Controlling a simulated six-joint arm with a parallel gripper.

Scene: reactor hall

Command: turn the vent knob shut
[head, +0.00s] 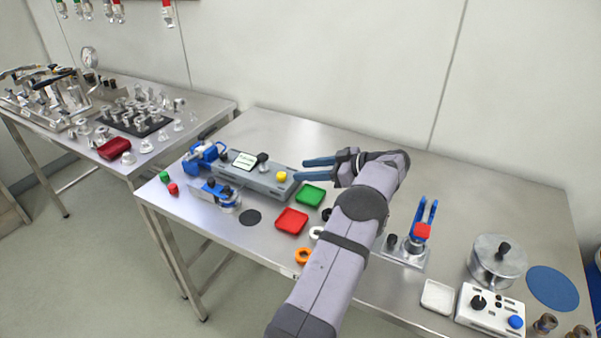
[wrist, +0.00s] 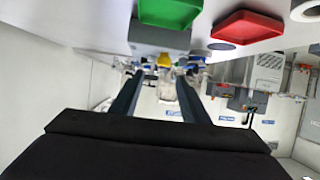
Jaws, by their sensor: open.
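A grey box (head: 240,177) with a small display lies on the table left of centre. It bears a black knob (head: 262,157) and a yellow knob (head: 281,176) near its right end. I see no label telling which control is the vent knob. My gripper (head: 301,169) is open, its two blue fingers pointing left toward the yellow knob, apparently just short of it. In the wrist view, the yellow knob (wrist: 164,60) shows between the open fingers (wrist: 161,76), beyond their tips. Nothing is held. The knob's turn position is too small to tell.
A green tray (head: 310,195) and a red tray (head: 292,221) lie just in front of the gripper. Blue clamp-like devices (head: 204,156) stand left of the box. A white control box (head: 490,311) with a black knob and blue button sits at right. The table behind is clear.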

